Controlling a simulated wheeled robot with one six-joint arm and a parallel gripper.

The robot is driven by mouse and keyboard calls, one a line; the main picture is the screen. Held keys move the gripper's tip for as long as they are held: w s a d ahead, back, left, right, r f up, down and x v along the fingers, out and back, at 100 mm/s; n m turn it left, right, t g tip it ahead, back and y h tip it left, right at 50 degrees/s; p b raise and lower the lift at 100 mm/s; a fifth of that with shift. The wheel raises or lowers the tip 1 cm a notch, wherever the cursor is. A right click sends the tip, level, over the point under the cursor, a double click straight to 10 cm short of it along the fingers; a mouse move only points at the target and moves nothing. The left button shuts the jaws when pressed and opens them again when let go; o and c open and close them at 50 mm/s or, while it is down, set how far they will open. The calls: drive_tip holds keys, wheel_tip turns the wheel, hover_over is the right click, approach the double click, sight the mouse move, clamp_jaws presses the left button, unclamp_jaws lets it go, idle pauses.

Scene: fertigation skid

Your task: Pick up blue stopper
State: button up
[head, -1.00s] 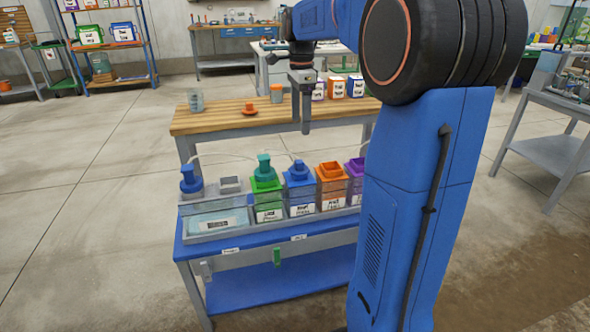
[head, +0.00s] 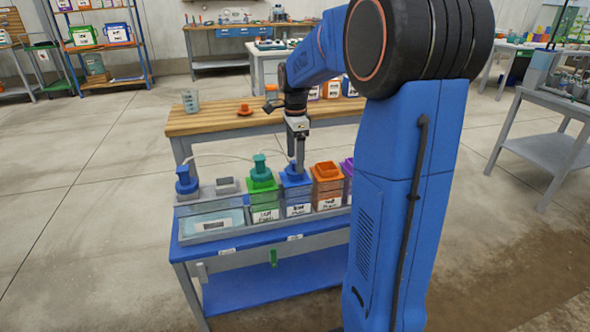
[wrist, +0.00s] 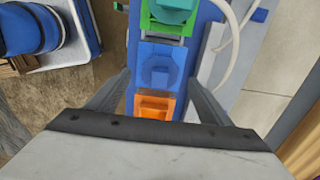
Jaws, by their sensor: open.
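A blue stopper (head: 293,174) sits on the blue container in the rack; it also shows from above in the wrist view (wrist: 158,72), square-edged with a round middle. My gripper (head: 299,166) is open, pointing down just above and beside this stopper, partly hiding it in the head view. In the wrist view my two fingers (wrist: 158,92) stand either side of the blue and orange containers. Contact cannot be told. Another blue knobbed stopper (head: 186,181) stands at the rack's left end.
A green container (head: 262,190) with a teal stopper and an orange container (head: 327,185) flank the blue one closely. A pale hose (wrist: 238,35) curves beside them. A clear front panel (head: 213,222) edges the rack. A wooden bench (head: 215,122) stands behind with an orange piece (head: 244,108).

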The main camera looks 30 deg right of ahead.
drive_tip(key=shift+f, duration=1.25)
drive_tip(key=shift+c, duration=0.5)
drive_tip(key=c, duration=1)
